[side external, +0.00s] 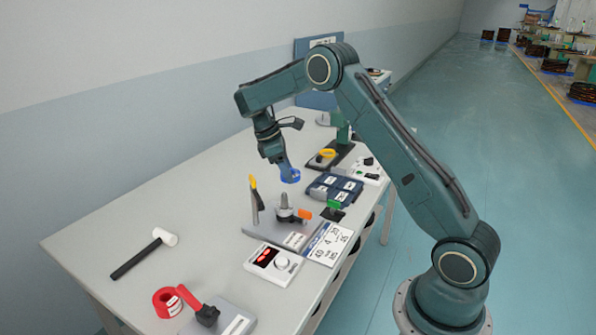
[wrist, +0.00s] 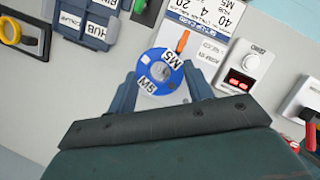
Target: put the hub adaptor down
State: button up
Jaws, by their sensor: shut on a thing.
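The hub adaptor is a blue ring (side external: 290,176) with "M5" labels on its face, seen from above in the wrist view (wrist: 144,88). My gripper (side external: 284,168) is shut on it, with one finger on each side of the ring in the wrist view (wrist: 160,82). The adaptor is held in the air, above and slightly right of a grey upright spindle (side external: 284,201) on a rewind station (side external: 262,228). It is apart from the spindle in the side view.
A dark blue labelled tray (side external: 334,187) lies right of the station. A setup card (side external: 328,244) and a control box with a red display (side external: 273,263) stand in front. A hammer (side external: 144,254) and red roll (side external: 167,302) lie left.

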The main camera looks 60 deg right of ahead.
jog(key=d+r+n+t+h, duration=0.15)
jog(key=d+n, duration=0.25)
jog(key=d, duration=0.4)
notch_tip(320, 180, up, 4)
jog(key=n+t, duration=0.1)
jog(key=n, duration=0.4)
send_over(319, 184)
jog(key=s+a, duration=0.2)
jog(key=a, duration=0.3)
jog(key=shift+s+d+r+h, duration=0.1)
jog(key=shift+d+r+h, duration=0.05)
jog(key=shift+h, duration=0.1)
notch_tip(319, 184, down, 20)
jog(key=shift+r, duration=0.25)
jog(key=shift+f, duration=0.4)
